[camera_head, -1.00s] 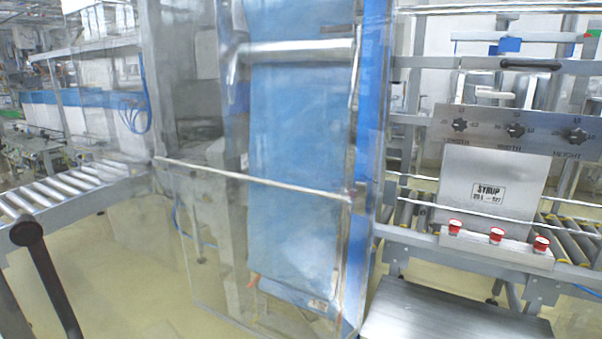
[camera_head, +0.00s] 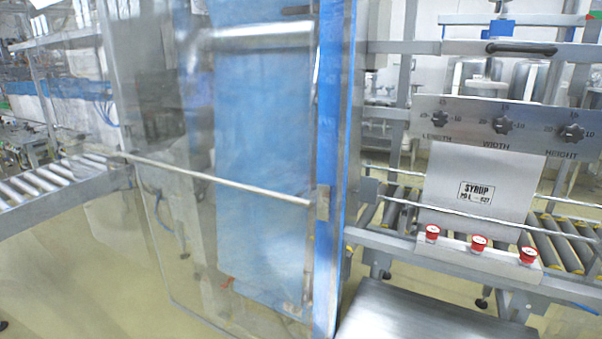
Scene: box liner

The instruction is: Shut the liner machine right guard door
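A clear guard door panel (camera_head: 150,235) fills the left-centre of the head view. A thin metal bar (camera_head: 225,183) runs across it, and its right edge is beside a blue post (camera_head: 328,180). The panel stands at an angle to the machine front. I cannot tell how wide its gap is or whether it is latched. A blue liner sheet (camera_head: 262,150) hangs behind the clear panel. The liner machine's control plate (camera_head: 490,122), with several black knobs, is at the right. My gripper is not in view.
A carton marked SYRUP (camera_head: 480,188) stands behind red buttons (camera_head: 479,243) on the right conveyor. A metal step (camera_head: 420,315) sticks out low in front. A roller conveyor (camera_head: 60,180) is at the left. Yellowish floor (camera_head: 80,280) is open at the lower left.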

